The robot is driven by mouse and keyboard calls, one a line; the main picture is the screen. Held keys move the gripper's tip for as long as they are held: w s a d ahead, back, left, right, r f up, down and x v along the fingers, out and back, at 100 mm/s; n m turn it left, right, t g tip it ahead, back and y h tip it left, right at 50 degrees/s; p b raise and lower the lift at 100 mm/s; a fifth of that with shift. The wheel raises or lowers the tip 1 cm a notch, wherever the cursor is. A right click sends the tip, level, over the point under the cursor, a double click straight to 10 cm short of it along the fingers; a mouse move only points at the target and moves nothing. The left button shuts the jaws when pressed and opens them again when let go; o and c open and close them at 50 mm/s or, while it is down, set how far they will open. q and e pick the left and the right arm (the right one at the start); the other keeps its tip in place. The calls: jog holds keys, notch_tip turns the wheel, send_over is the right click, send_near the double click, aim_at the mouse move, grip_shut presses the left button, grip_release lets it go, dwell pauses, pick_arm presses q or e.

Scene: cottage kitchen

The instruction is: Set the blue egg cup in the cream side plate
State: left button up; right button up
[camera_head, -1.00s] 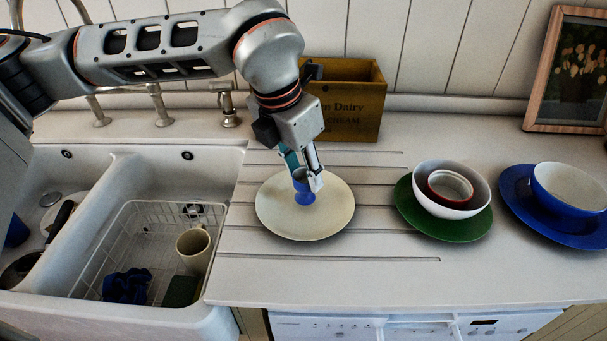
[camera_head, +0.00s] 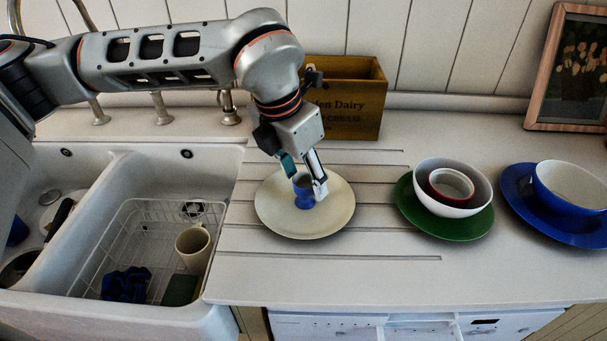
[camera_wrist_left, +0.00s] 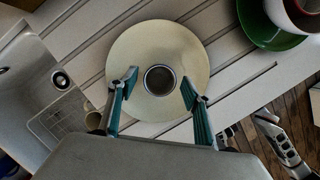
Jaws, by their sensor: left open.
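The blue egg cup (camera_head: 304,194) stands upright on the cream side plate (camera_head: 275,215), near its middle. From above in the left wrist view, the egg cup (camera_wrist_left: 159,80) shows as a dark round opening on the plate (camera_wrist_left: 150,35). My left gripper (camera_head: 304,183) is open, its fingers on either side of the cup. In the left wrist view the fingertips of my left gripper (camera_wrist_left: 158,84) show gaps to the cup on both sides. My right gripper is not in the head view.
A green plate (camera_head: 478,226) with stacked bowls (camera_head: 448,203) and a blue plate with a blue bowl (camera_head: 570,192) stand to the right. A wooden box (camera_head: 358,98) is behind. The sink with a wire rack (camera_head: 128,232) and a mug (camera_head: 192,246) is left.

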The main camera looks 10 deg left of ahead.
pick_arm(q)
jog(key=shift+r, duration=0.6)
jog(key=v, duration=1.1)
jog(key=shift+s+r+p, duration=0.15)
jog(key=shift+r+p, duration=0.1)
jog(key=shift+p, duration=0.2)
jog(key=shift+a, duration=0.1)
